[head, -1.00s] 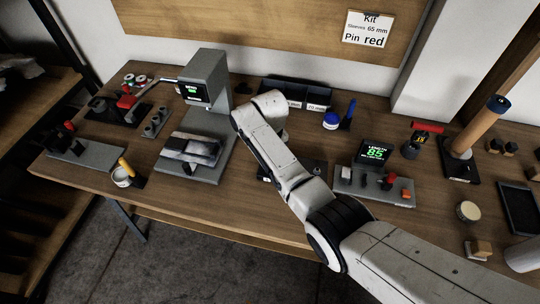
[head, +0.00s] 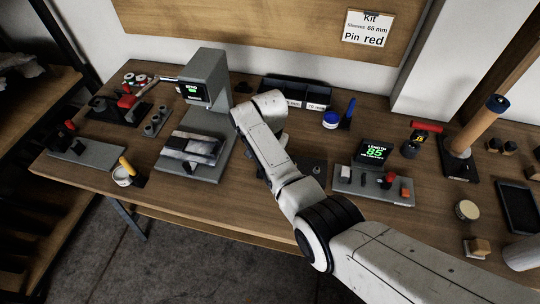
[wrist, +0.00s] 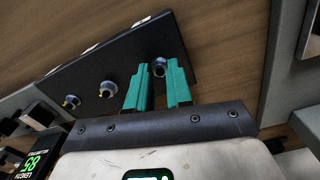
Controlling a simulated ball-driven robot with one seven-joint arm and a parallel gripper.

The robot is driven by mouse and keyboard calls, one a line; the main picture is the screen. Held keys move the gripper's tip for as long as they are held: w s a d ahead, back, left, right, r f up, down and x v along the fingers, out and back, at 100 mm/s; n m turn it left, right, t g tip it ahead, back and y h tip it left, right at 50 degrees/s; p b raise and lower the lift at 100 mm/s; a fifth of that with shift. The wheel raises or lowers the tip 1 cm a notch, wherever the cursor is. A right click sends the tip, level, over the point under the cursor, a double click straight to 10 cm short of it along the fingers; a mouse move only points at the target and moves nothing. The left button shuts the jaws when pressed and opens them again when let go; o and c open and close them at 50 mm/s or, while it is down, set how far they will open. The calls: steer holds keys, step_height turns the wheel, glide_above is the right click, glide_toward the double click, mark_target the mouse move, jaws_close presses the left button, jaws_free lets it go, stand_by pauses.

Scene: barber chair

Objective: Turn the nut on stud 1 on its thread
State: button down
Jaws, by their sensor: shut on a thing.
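In the wrist view a black plate (wrist: 125,60) carries three studs in a row with metal nuts. My gripper (wrist: 158,68) has green fingers, shut on the nut (wrist: 159,63) at the plate's right end, which sits between the fingertips. The middle nut (wrist: 108,88) and the left nut (wrist: 71,102) stand clear of the fingers and show yellowish tips. No stud number is readable. In the head view my arm covers the gripper and most of the plate; a dark corner of the plate (head: 318,166) shows right of my forearm.
A length gauge with a green 85 display (head: 372,152) stands right of my arm. A grey press-like machine (head: 209,80) stands to the left. Dark bins (head: 296,92) and a blue-lidded jar (head: 331,120) are behind. The bench front edge is near my arm.

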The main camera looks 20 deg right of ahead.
steer(key=m, duration=0.4)
steer(key=shift+w+r+m, duration=0.1)
steer(key=shift+m, duration=0.2)
steer(key=m, duration=0.3)
steer(key=shift+m+b, duration=0.3)
steer(key=shift+m, duration=0.1)
steer(key=m, duration=0.4)
steer(key=shift+b, duration=0.3)
steer(key=m, duration=0.5)
steer(key=shift+b, duration=0.4)
steer(key=m+b, duration=0.1)
steer(key=m, duration=0.3)
steer(key=shift+a+m, duration=0.1)
steer(key=shift+m, duration=0.2)
steer(key=m+b, duration=0.2)
steer(key=shift+f+m, duration=0.2)
steer(key=shift+m, duration=0.1)
steer(key=m+b, duration=0.2)
steer(key=b, duration=0.1)
steer(key=shift+f+b, duration=0.1)
steer(key=shift+b, duration=0.3)
steer(key=m+b, duration=0.1)
steer(key=b, duration=0.4)
steer(key=shift+m, duration=0.3)
steer(key=shift+m+b, duration=0.4)
steer(key=shift+b, duration=0.85)
